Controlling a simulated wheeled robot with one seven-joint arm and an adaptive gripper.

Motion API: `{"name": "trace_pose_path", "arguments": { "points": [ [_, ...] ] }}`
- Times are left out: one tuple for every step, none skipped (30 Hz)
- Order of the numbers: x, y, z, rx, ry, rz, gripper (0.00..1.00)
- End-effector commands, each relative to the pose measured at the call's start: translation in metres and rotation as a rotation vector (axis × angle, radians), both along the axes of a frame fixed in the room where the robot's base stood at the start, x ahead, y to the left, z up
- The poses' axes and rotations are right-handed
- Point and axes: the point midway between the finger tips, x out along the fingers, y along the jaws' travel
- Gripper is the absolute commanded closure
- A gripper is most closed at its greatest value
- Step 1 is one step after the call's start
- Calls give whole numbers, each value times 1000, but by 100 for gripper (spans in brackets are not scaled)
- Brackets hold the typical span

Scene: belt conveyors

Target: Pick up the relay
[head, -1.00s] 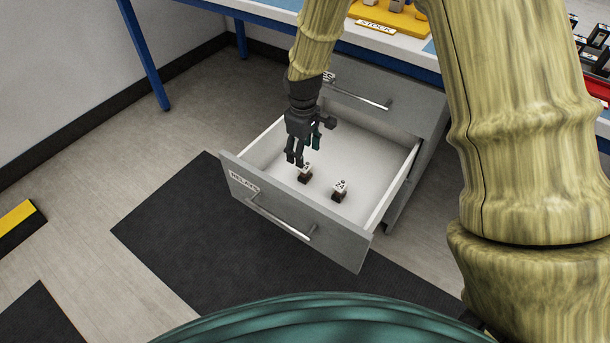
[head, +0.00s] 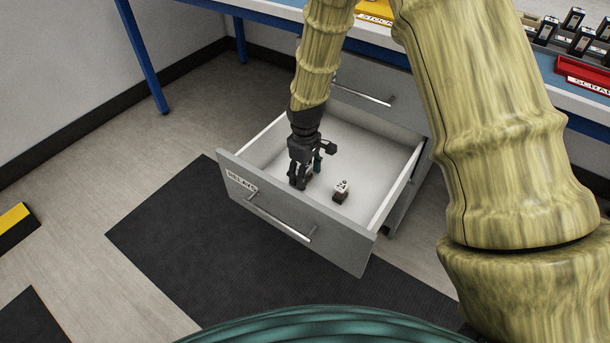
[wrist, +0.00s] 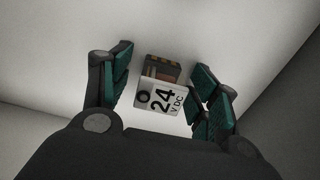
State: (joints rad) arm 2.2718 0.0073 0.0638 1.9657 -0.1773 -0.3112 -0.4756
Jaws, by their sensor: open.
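One relay, a small block with a white top marked "24 V DC" and a brown lower part, sits in the drawer; in the wrist view this relay (wrist: 160,92) lies between my open fingers, with space on both sides. My gripper (head: 301,184) is down inside the open drawer and largely hides that relay in the head view. In the wrist view my gripper (wrist: 165,90) has its green-padded fingers apart. A second relay (head: 341,191) stands on the drawer floor to the right of my gripper. The drawer (head: 300,232) is grey outside with a white interior, labelled "RELAYS".
A workbench (head: 262,12) with blue legs stands above. A red scrap bin (head: 585,75) and several dark parts are on the bench at right. A dark mat (head: 200,240) lies on the floor.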

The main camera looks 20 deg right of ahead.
Motion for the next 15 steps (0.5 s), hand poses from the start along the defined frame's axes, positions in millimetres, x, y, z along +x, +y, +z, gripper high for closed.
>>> {"name": "trace_pose_path", "arguments": {
  "points": [
    [0,0,1,0,0,0,39],
    [0,0,1,0,0,0,39],
    [0,0,1,0,0,0,39],
    [0,0,1,0,0,0,43],
    [0,0,1,0,0,0,48],
    [0,0,1,0,0,0,56],
    [0,0,1,0,0,0,61],
    [0,0,1,0,0,0,67],
    [0,0,1,0,0,0,74],
    [0,0,1,0,0,0,79],
    [0,0,1,0,0,0,85],
    [0,0,1,0,0,0,89],
    [0,0,1,0,0,0,89],
    [0,0,1,0,0,0,89],
    [0,0,1,0,0,0,89]
  ]
}}
